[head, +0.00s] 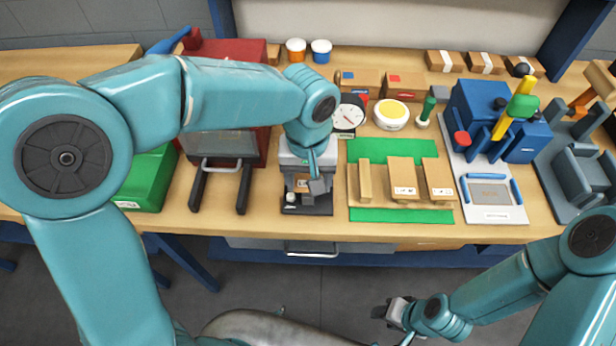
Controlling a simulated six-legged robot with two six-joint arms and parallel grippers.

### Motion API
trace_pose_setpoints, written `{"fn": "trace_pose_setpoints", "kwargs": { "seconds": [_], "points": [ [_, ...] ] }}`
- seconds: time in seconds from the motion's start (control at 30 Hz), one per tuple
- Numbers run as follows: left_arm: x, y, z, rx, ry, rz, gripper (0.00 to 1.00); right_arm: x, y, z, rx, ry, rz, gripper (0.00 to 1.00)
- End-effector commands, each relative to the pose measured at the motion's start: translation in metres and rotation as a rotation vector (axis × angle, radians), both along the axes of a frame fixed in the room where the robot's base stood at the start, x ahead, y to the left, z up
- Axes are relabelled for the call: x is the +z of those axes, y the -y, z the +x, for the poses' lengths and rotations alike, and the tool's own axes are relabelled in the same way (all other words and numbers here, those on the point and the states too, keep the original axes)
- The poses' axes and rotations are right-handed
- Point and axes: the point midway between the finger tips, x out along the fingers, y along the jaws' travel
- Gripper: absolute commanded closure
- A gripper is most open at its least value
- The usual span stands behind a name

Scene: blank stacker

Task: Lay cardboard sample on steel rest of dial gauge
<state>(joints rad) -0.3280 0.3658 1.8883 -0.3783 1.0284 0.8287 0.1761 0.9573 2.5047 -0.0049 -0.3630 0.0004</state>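My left gripper (306,184) points down over a dark grey base (308,209) near the bench's front edge. A small brown piece (302,184) shows by its fingers; I cannot tell whether it is gripped or lies behind them. A round white dial with a red needle (349,116) stands just behind and to the right. My wrist hides much of the area around the base, so the steel rest is not clearly seen. Brown cardboard pieces (403,176) lie on a green mat (395,215) to the right. My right gripper (388,310) hangs low in front of the bench, away from everything.
A red machine (228,52) and a green box (147,182) stand at the left. A blue device (505,120) on a white board stands at the right. Orange (296,50) and blue (321,51) pots and several small boxes line the back. The bench is crowded.

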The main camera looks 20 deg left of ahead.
Motion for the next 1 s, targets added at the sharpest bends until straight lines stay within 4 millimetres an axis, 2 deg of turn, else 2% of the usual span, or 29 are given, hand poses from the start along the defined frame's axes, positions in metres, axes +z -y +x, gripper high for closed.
{"fn": "trace_pose_setpoints", "kwargs": {
  "seconds": [0.1,0.33,0.73,0.77,0.83,1.0],
  "points": [
    [0.001,-0.004,0.012,0.001,-0.001,0.0,0.66,0.005,0.0,0.0,0.0,0.0,0.0,0.57],
    [-0.033,-0.006,0.011,0.0,-0.004,0.001,0.66,0.007,0.0,0.0,0.0,0.0,0.0,0.57],
    [-0.041,-0.005,0.011,0.0,0.0,0.0,0.66,0.002,0.0,0.0,0.0,0.0,0.0,0.57],
    [-0.04,-0.005,0.011,0.0,0.0,0.0,0.35,0.002,0.0,0.0,0.0,0.0,0.0,0.57],
    [-0.039,-0.005,0.011,0.0,0.0,0.0,0.13,0.004,0.0,0.0,0.0,0.0,0.0,0.57],
    [-0.039,-0.005,0.011,0.0,0.0,0.0,0.13,0.004,0.0,0.0,0.0,0.0,0.0,0.57]
  ]
}}
